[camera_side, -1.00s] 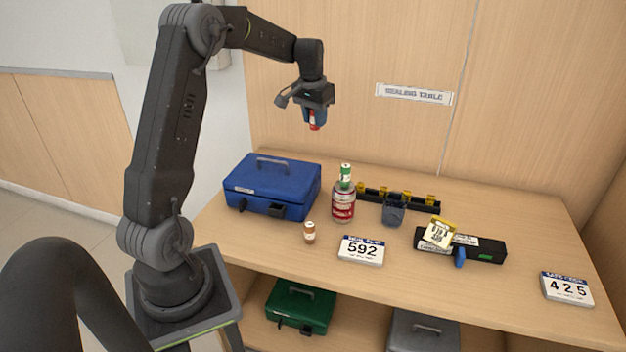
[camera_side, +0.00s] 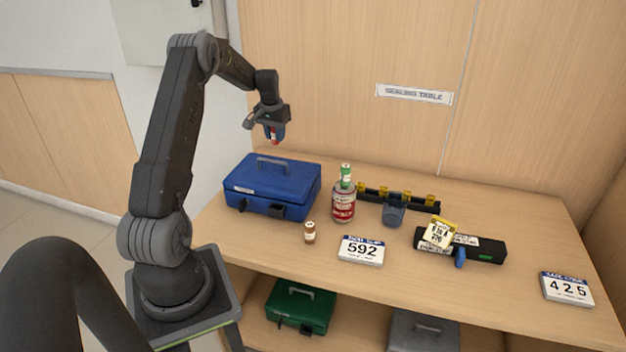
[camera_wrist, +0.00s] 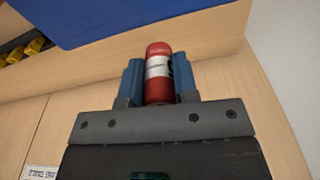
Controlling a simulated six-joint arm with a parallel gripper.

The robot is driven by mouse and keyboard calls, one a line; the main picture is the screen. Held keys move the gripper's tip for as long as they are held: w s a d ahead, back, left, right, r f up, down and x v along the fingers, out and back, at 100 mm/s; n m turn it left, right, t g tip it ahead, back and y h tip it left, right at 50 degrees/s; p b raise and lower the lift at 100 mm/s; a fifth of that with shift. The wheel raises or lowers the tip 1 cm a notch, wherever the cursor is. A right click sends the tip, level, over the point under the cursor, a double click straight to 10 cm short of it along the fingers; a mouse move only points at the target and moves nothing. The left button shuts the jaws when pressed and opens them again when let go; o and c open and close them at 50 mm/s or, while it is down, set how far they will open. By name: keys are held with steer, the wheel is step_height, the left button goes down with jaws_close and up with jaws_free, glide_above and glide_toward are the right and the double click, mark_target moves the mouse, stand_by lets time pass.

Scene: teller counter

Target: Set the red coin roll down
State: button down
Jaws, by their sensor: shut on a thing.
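The red coin roll (camera_wrist: 158,70) has a white label band and sits between the two blue fingers of my gripper (camera_wrist: 159,82) in the wrist view. In the side view my gripper (camera_side: 273,134) is shut on the red coin roll (camera_side: 274,137), whose red end shows between the fingers. It hangs in the air above the blue cash box (camera_side: 262,182), clear of it and of the counter (camera_side: 300,268). The blue box also shows at the top of the wrist view (camera_wrist: 120,12).
A 592 sign (camera_side: 361,250) stands in front.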

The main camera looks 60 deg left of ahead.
steer(key=w+d+f, duration=0.1)
steer(key=w+f, duration=0.2)
steer(key=w+d+f, duration=0.1)
steer(key=w+f, duration=0.1)
steer(key=w, duration=0.2)
steer(key=w+d+f, duration=0.2)
steer(key=w+f, duration=0.1)
steer(key=w, duration=0.1)
steer(key=shift+d+f, duration=0.1)
steer(key=shift+f, duration=2.25)
